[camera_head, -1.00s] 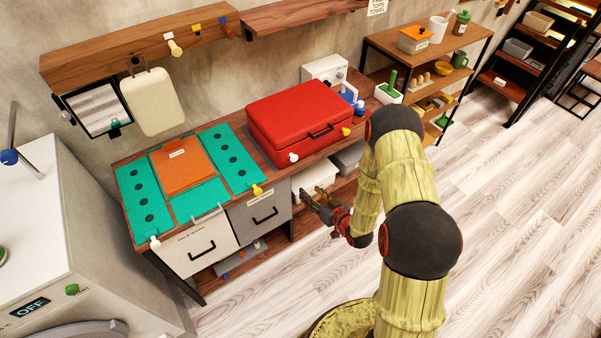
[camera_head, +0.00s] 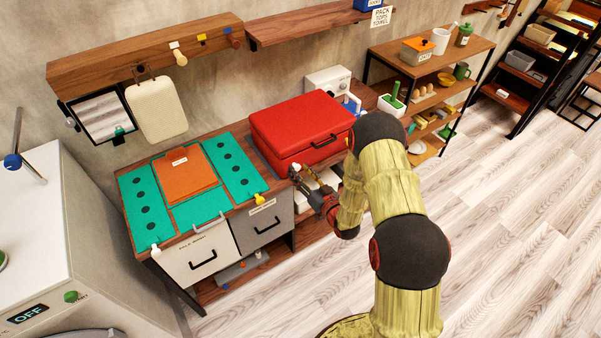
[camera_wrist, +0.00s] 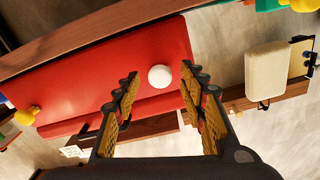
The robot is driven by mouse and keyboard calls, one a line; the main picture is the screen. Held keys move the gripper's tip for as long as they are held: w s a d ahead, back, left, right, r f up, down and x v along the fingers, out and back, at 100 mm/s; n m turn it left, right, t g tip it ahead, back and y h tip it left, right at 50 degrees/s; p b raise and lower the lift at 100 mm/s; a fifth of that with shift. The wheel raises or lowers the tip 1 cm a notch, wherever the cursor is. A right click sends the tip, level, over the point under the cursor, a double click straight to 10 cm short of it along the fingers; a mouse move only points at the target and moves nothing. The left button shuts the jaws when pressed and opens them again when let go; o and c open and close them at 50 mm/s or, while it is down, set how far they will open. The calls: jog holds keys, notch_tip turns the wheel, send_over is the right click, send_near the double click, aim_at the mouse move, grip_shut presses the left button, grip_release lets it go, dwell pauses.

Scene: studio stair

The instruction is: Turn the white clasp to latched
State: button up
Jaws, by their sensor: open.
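The red case (camera_head: 300,125) lies closed on the workbench, with a black handle on its front. Its white clasp (camera_head: 295,168) is a round white knob at the case's front left corner. In the wrist view the white clasp (camera_wrist: 160,77) shows between the two fingertips, against the red case (camera_wrist: 95,75). My gripper (camera_head: 303,178) is open and empty at the clasp, with a finger on either side in the wrist view. I cannot tell whether a finger touches it. The case's yellow clasp (camera_wrist: 27,115) shows at the left of the wrist view.
A teal mat (camera_head: 238,170) with an orange panel (camera_head: 184,175) lies left of the case, with a white knob (camera_head: 155,248) and a yellow knob (camera_head: 259,199) at its front. Drawers (camera_head: 265,225) are below. A white boxy device (camera_head: 328,82) stands behind the case.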

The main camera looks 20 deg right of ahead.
jog(key=shift+w, duration=0.1)
jog(key=shift+c, duration=1)
grip_shut()
